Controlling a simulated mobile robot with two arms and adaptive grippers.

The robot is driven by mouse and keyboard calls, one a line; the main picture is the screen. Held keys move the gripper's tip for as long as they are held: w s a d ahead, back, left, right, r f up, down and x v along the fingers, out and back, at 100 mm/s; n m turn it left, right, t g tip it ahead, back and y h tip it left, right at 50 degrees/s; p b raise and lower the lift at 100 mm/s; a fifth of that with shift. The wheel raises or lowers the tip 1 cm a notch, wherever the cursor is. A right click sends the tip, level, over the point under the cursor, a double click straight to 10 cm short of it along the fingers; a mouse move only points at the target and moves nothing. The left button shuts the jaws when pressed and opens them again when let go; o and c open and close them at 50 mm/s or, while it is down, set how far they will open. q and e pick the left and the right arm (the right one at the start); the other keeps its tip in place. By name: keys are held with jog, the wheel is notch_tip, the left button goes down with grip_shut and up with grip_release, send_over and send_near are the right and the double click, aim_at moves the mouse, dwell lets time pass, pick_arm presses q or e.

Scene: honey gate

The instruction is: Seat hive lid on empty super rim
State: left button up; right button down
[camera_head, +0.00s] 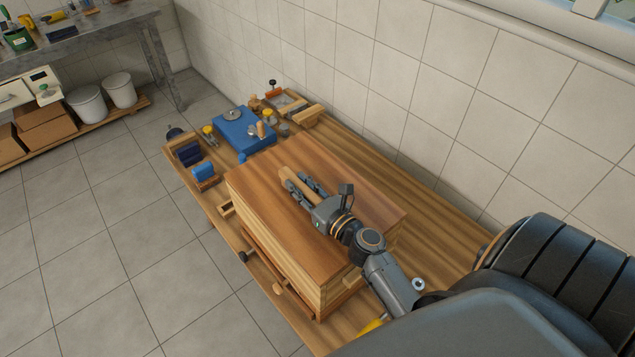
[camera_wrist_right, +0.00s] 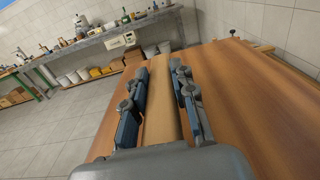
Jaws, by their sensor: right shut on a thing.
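The hive lid (camera_head: 268,183) is a flat, reddish-brown wooden board with a lighter wooden handle bar (camera_head: 297,182) on top. It lies over the hive box (camera_head: 310,283), a light wooden box on the bench, and covers the box's top. I cannot tell whether the lid touches the rim all round. My right gripper (camera_head: 303,187) is shut on the handle bar. In the right wrist view the bar (camera_wrist_right: 161,110) runs between the two fingers (camera_wrist_right: 160,100), with the lid (camera_wrist_right: 240,110) spreading on both sides. The inside of the box is hidden. My left gripper is not in view.
The wooden bench (camera_head: 440,240) stands along the tiled wall. A blue tray (camera_head: 240,133) and small tools lie beyond the box. A dark blue item (camera_head: 188,153) sits in a wooden holder at the left. Bare bench shows right of the box.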

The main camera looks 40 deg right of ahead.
aim_at(310, 197)
jog(key=shift+f+b, duration=0.35)
jog(key=shift+b, duration=0.1)
dwell(1.5)
jog(key=c, duration=1.3)
grip_release()
jog(key=shift+o, duration=0.2)
jog(key=shift+s, duration=0.6)
jog(key=shift+s, duration=0.35)
jog(key=shift+s+d+b, duration=0.15)
jog(key=shift+s+b, duration=0.15)
jog(key=shift+s, duration=0.55)
jog(key=shift+o, duration=0.5)
jog(key=o, duration=0.5)
jog(key=shift+c, duration=0.2)
